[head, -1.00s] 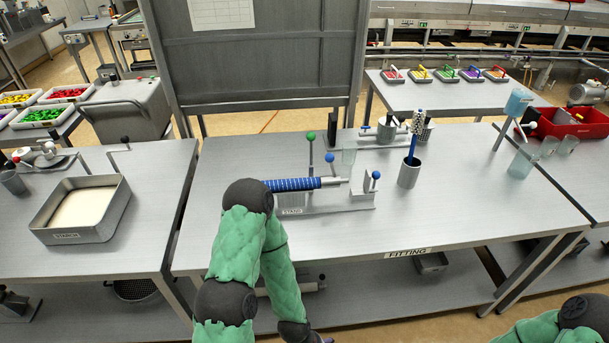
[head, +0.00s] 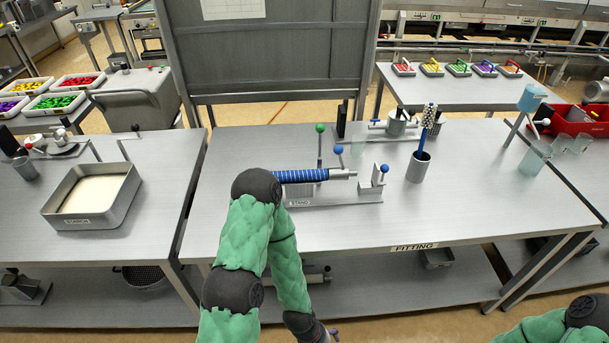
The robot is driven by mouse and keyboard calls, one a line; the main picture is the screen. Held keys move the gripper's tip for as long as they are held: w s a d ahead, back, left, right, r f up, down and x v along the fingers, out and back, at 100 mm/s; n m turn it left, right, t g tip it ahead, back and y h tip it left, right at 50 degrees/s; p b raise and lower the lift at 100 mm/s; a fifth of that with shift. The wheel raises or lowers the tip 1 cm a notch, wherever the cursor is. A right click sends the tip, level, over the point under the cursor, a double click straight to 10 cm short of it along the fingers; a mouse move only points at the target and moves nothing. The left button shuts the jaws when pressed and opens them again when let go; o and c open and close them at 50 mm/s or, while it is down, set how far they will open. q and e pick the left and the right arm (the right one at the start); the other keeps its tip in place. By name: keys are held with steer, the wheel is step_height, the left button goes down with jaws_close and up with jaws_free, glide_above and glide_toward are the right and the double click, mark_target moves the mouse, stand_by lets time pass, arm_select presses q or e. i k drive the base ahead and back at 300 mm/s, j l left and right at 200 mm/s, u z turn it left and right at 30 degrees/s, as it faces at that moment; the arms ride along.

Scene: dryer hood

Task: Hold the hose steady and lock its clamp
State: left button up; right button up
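The blue ribbed hose (head: 300,176) lies level along the stand (head: 345,196) on the fitting table, with a grey metal pipe end (head: 343,174) at its right. A lever with a blue ball (head: 338,150) rises behind the pipe end; a post with a green ball (head: 319,128) stands behind the hose. Another blue ball (head: 384,168) tops a part at the stand's right. I cannot tell which part is the clamp. My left arm's elbow covers the hose's left end. My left gripper (head: 331,335) is at the bottom edge, below the tabletop front, mostly cut off. My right gripper is out of view.
A grey cup (head: 419,167) with a blue-handled brush stands right of the stand. A starch tray (head: 93,214) is on the left table. A red bin (head: 580,120) and clear cups are at the far right. The front right of the fitting table (head: 480,205) is clear.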

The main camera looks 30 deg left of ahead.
mark_target(337, 150)
steer(key=i+u, duration=0.15)
steer(key=u, duration=0.25)
steer(key=i+j+u, duration=0.1)
steer(key=u, duration=0.3)
steer(key=i+l, duration=0.05)
